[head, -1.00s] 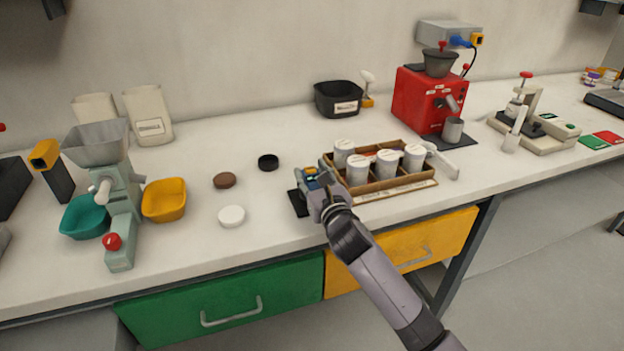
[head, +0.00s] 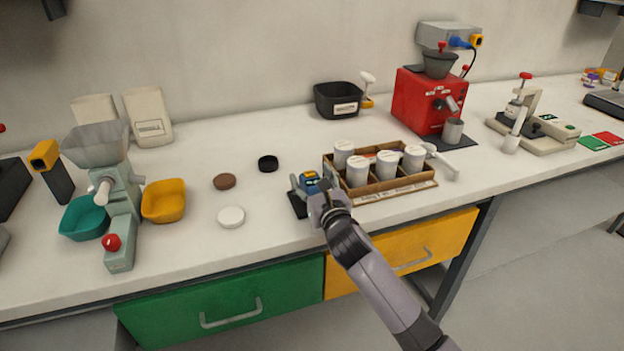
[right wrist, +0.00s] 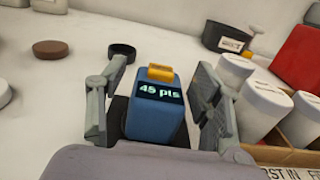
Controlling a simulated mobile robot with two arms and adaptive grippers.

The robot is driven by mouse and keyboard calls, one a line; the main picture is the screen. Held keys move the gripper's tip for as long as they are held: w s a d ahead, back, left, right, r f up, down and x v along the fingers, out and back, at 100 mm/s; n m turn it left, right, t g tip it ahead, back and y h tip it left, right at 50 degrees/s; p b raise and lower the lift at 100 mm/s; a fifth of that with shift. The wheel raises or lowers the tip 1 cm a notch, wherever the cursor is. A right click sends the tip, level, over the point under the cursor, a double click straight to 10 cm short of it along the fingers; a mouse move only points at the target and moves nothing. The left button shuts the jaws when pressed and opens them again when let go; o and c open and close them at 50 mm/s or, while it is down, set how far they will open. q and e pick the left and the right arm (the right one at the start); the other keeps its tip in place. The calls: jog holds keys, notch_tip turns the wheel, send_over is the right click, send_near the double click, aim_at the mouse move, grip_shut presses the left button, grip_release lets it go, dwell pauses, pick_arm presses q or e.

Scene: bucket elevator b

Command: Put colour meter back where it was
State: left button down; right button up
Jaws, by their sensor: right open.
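The colour meter (right wrist: 155,112) is a small blue box with a yellow top piece and a dark display reading "45 pts". It stands upright on a dark mat (right wrist: 116,125). In the head view the colour meter (head: 309,182) is at the left end of the wooden tray, partly hidden by my right gripper. My right gripper (right wrist: 160,90) is open, with one finger on each side of the meter and gaps showing between. It also shows in the head view (head: 318,190). My left gripper is not in view.
A wooden tray (head: 400,190) with several white lidded jars stands close on the right. A black ring (head: 268,163), a brown disc (head: 224,181) and a white disc (head: 231,217) lie to the left. Bare counter lies between these discs and the meter.

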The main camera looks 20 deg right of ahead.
jog(key=shift+r, duration=0.15)
jog(key=shift+s, duration=0.3)
jog(key=s, duration=1.1)
jog(key=shift+s+d, duration=0.2)
